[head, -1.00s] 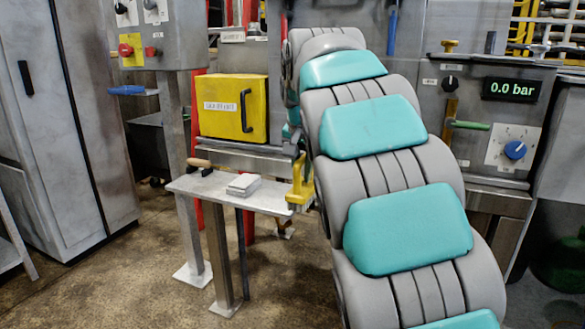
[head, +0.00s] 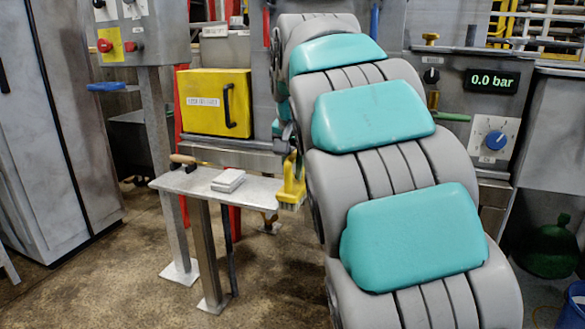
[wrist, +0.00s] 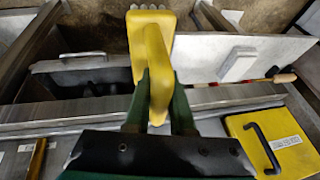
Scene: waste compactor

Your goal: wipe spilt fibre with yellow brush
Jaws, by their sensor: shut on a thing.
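My gripper (wrist: 158,95) is shut on the yellow brush (wrist: 150,45), whose handle sits between the dark green fingers. In the head view the brush (head: 291,183) hangs with its bristles down at the right end of the grey metal shelf (head: 205,184). I cannot tell whether the bristles touch the shelf. My arm hides most of the gripper there. I cannot make out the spilt fibre in either view.
A pale block (head: 228,180) and a wooden-handled tool (head: 189,161) lie on the shelf. A yellow door with a black handle (head: 217,103) is behind it. A dark open bin (wrist: 95,78) shows beside the brush in the wrist view. A control panel (head: 135,35) stands left.

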